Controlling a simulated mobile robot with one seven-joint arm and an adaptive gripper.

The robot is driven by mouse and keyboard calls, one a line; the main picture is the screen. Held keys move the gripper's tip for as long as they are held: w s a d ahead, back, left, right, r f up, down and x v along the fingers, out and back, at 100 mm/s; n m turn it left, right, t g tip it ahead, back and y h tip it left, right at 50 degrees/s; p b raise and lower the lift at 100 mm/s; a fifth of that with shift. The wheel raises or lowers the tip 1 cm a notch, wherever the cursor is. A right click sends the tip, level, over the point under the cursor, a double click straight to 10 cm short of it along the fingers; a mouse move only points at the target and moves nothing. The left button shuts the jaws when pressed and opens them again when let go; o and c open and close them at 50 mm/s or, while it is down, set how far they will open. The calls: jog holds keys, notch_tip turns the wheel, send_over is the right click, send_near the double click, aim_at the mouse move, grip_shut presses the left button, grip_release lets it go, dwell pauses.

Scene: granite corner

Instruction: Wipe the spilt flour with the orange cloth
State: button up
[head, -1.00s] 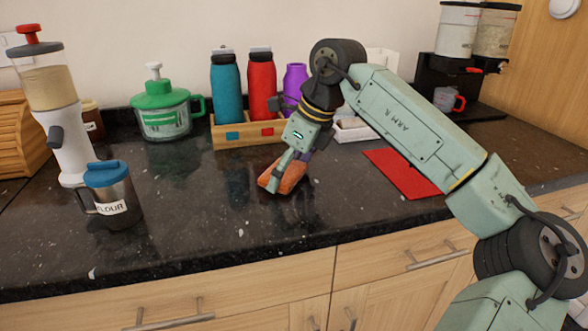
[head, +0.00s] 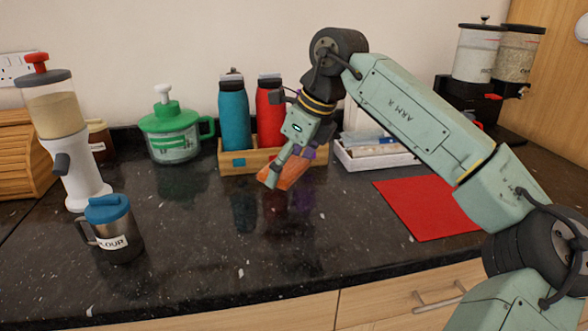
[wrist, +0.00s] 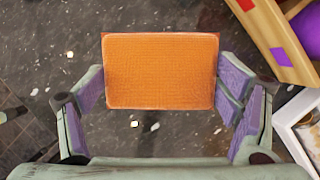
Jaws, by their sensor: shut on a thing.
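My gripper (head: 284,168) is shut on the orange cloth (head: 291,173), in front of the bottle crate in the head view. In the wrist view the cloth (wrist: 160,72) is a flat orange rectangle between the purple-padded fingers. The fingers and arm partly hide it in the head view. I cannot tell whether it touches the black granite counter (head: 330,235). Small white specks (wrist: 133,123) lie on the dark surface around it; whether they are flour or stone flecks I cannot tell. No clear flour heap shows.
The wooden crate (head: 232,162) with teal (head: 234,115) and red (head: 270,110) bottles stands close behind my gripper. A white tray (head: 375,160) and red mat (head: 425,208) lie right. A labelled steel mug (head: 118,238) stands front left. The front middle counter is clear.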

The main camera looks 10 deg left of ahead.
jog(key=shift+r+p, duration=0.7)
jog(key=shift+r, duration=0.65)
jog(key=shift+f, duration=0.1)
